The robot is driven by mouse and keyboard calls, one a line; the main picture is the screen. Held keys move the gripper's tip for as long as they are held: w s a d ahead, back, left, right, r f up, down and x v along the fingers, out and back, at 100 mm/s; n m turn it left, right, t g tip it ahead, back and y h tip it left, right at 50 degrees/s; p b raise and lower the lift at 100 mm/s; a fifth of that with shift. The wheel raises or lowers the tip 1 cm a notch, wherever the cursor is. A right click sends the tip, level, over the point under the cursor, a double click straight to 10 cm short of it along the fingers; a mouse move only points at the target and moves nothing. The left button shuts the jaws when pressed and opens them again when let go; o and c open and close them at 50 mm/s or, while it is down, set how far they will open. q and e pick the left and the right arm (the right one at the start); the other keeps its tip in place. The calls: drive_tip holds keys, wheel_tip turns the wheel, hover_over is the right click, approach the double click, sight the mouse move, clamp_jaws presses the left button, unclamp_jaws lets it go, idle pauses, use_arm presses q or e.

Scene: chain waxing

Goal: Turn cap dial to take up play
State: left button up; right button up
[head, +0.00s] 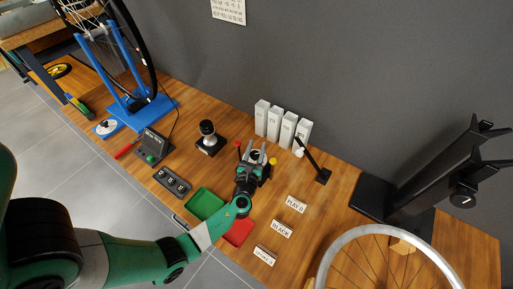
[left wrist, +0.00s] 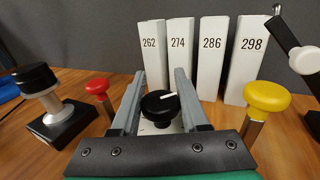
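A round black dial (left wrist: 160,104) with a white pointer line sits on a pale part in the left wrist view. The pointer aims to the right. My left gripper (left wrist: 160,78) has its two grey fingers apart, one on each side of the dial. The fingers look close to the dial's sides, with no clear grip on it. In the head view my left gripper (head: 256,156) is over the small fixture between a red knob (head: 238,144) and a yellow knob (head: 273,160), and hides most of it. My right gripper is in neither view.
White boxes (left wrist: 213,58), labelled 262 to 298, stand behind the fixture. A black-topped knob on a base (head: 208,130) stands to the left. Green (head: 204,204) and red (head: 238,233) trays lie in front. A black lever (head: 312,160) is to the right.

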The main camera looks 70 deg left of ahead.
use_arm(q)
clamp_jaws()
drive_tip(key=shift+m+t+h, duration=0.3)
drive_tip(key=shift+t, duration=0.1)
drive_tip(key=shift+w+d+f+m+t+h, duration=0.1)
drive_tip(key=shift+m+t+h, duration=0.5)
drive_tip(key=shift+t, duration=0.1)
drive_tip(key=m+t+h+b, duration=0.2)
drive_tip(key=h, duration=0.1)
drive_tip(key=shift+w+d+f, duration=0.15)
drive_tip(key=shift+w+d, duration=0.05)
drive_tip(key=m+t+h, duration=0.1)
drive_tip(key=h, duration=0.1)
drive_tip(key=m+t+h, duration=0.1)
drive_tip(key=m+h, duration=0.1)
drive_tip(key=d+m+h, duration=0.1)
drive_tip(key=h, duration=0.1)
drive_tip(key=shift+w+m+t+b, duration=0.25)
drive_tip(key=shift+m+t+b, duration=0.15)
drive_tip(key=shift+d+m+h, duration=0.2)
drive_tip(key=shift+m+h, duration=0.45)
drive_tip(key=shift+h, duration=0.45)
drive_tip(key=shift+d+m+h, duration=0.25)
drive_tip(key=shift+m+h, duration=0.35)
drive_tip(key=shift+h, duration=0.5)
drive_tip(key=shift+d+m+h, duration=0.2)
drive_tip(key=shift+m+h, duration=0.45)
drive_tip(key=shift+h, duration=0.45)
